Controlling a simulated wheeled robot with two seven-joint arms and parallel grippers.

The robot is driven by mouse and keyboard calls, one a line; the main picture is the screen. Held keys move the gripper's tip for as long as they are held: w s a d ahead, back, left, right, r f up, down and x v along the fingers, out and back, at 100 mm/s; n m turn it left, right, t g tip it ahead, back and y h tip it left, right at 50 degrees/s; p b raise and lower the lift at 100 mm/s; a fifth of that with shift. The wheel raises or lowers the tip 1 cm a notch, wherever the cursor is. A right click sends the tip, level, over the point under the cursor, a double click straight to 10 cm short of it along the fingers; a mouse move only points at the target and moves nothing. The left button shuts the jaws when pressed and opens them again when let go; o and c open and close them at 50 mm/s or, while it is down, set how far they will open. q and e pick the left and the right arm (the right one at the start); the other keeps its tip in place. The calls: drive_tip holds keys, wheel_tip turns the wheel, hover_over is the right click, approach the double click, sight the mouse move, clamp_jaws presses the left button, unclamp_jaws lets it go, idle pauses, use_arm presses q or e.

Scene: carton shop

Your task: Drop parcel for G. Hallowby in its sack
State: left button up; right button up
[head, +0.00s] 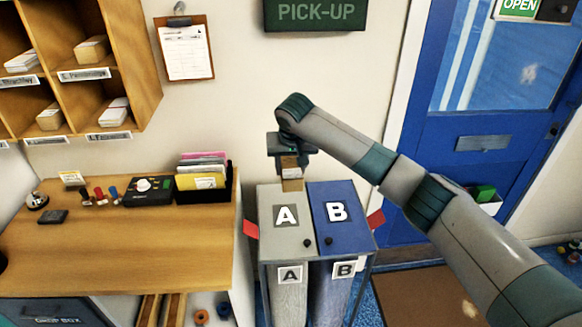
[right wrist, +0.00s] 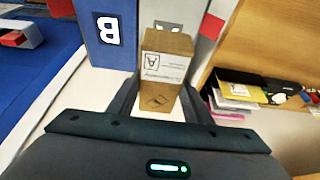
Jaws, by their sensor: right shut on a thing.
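My right gripper (head: 290,166) is shut on a small brown cardboard parcel (head: 291,182), held at the back edge of the grey lid. In the right wrist view the parcel (right wrist: 165,72) sits between both fingers. Its white label bears a boxed letter A; the rest is too small to read. Below stand two sacks side by side in a frame: the grey sack A (head: 289,303) and the blue sack B (head: 329,303). The grey lid A (head: 273,236) and blue lid B (head: 350,228) look shut. I cannot tell whether the parcel touches the lid. My left gripper is out of view.
Red flaps (head: 376,219) stick out at both sides of the sack stand. Left of it is a wooden counter (head: 110,245) with stamps and a black file box (head: 233,184). Pigeonholes (head: 115,60) hang above. A blue door (head: 480,130) is at right, with a mat (head: 425,295) before it.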

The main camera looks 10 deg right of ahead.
drive_tip(key=shift+w+f, duration=0.3)
drive_tip(key=shift+w, duration=0.25)
drive_tip(key=shift+w+f, duration=0.3)
drive_tip(key=shift+w, duration=0.2)
drive_tip(key=shift+w+f, duration=0.4)
drive_tip(key=shift+w, duration=0.25)
drive_tip(key=shift+w+f, duration=0.4)
drive_tip(key=shift+w, duration=0.25)
